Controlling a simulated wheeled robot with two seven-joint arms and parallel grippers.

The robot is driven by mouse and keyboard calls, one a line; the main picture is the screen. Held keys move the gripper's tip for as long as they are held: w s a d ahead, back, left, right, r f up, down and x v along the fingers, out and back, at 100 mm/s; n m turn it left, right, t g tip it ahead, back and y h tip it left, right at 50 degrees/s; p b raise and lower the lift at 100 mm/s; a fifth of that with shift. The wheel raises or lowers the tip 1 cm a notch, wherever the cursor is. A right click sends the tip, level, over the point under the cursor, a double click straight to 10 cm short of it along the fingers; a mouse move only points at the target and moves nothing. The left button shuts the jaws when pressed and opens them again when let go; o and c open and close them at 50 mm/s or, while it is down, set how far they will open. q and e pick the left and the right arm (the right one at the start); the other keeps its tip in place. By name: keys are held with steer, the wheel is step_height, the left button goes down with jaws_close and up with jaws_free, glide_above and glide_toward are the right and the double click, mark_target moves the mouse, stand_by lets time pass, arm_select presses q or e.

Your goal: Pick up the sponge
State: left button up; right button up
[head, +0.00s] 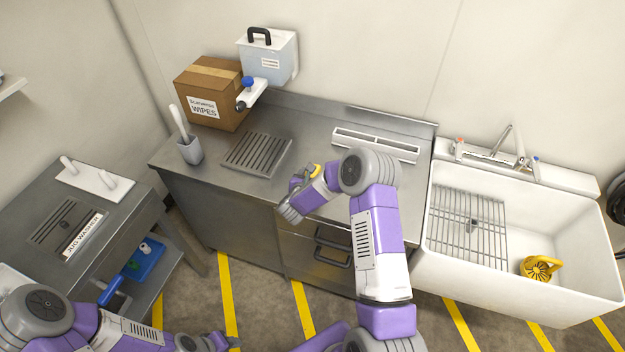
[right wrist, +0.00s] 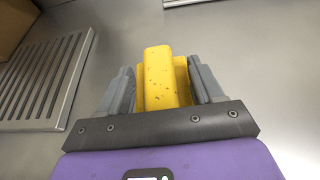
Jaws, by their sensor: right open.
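In the head view a small part of the sponge (head: 316,169) shows by my right gripper (head: 306,177), near the front edge of the steel counter (head: 222,181). The rest is hidden by the gripper and arm. My right gripper is open. My left gripper (head: 217,341) is low at the bottom left, away from the counter; its jaws are unclear.
A slotted drain plate (head: 256,155) lies left of the right gripper. A white slotted strip (head: 376,145) is behind the right arm. A cardboard box (head: 211,88), a dispenser tank (head: 268,55) and a brush holder (head: 189,150) stand farther back and left. A sink (head: 560,210) is at right.

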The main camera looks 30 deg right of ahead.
steer(key=shift+w, duration=0.1)
steer(key=shift+c, duration=0.5)
steer(key=c, duration=0.9)
steer(key=shift+c, duration=0.2)
